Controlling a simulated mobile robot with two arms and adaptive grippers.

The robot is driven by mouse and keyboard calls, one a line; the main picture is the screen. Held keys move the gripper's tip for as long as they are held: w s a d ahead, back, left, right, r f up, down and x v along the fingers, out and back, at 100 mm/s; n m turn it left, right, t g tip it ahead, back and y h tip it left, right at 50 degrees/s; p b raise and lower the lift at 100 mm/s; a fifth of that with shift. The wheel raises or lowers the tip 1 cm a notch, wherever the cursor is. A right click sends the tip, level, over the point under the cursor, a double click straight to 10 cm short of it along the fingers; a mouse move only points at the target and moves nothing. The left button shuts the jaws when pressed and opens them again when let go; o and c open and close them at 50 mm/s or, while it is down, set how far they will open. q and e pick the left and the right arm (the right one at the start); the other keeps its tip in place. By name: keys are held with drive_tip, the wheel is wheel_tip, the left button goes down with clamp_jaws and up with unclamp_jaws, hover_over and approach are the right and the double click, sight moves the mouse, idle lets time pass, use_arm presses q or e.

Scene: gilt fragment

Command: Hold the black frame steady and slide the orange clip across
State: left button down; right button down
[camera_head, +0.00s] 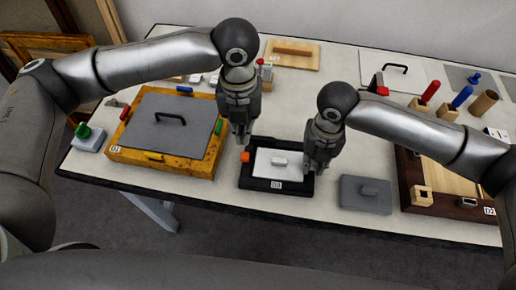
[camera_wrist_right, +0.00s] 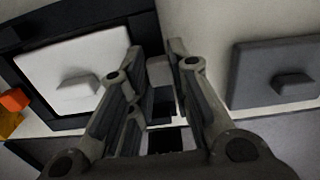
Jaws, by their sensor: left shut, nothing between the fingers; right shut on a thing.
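The black frame (camera_head: 262,184) lies on the table around a white panel (camera_head: 270,165) with a small raised grip. The orange clip (camera_head: 245,157) sits at the frame's left side; it also shows at the left edge of the right wrist view (camera_wrist_right: 14,100). My left gripper (camera_head: 241,139) is shut and empty, pointing down just above and behind the clip. My right gripper (camera_head: 317,168) is shut on the frame's right side. In the right wrist view, a small grey block (camera_wrist_right: 160,72) shows between its fingers; the exact contact is partly hidden.
A grey lidded slab (camera_head: 366,194) lies right of the frame. A wooden box with a grey lid and black handle (camera_head: 172,125) stands left. A dark-framed wooden tray (camera_head: 440,185) is at the right, with colored pegs (camera_head: 462,97) behind. The table's front edge is close.

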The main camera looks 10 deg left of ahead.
use_arm(q)
drive_tip(key=a+g, duration=0.1)
drive_tip(key=g+h, duration=0.3)
drive_tip(key=h, duration=0.2)
approach(245, 157)
drive_tip(key=a+r, duration=0.1)
drive_tip(key=a, duration=0.2)
drive_tip(key=shift+w+a+r+g+h, duration=0.1)
drive_tip(key=shift+a+g+h, duration=0.25)
drive_tip(key=shift+a, duration=0.2)
drive_tip(key=x, duration=0.9)
drive_tip(key=shift+d+f, duration=0.25)
drive_tip(key=shift+f, duration=0.05)
drive_tip(key=shift+d, duration=1.1)
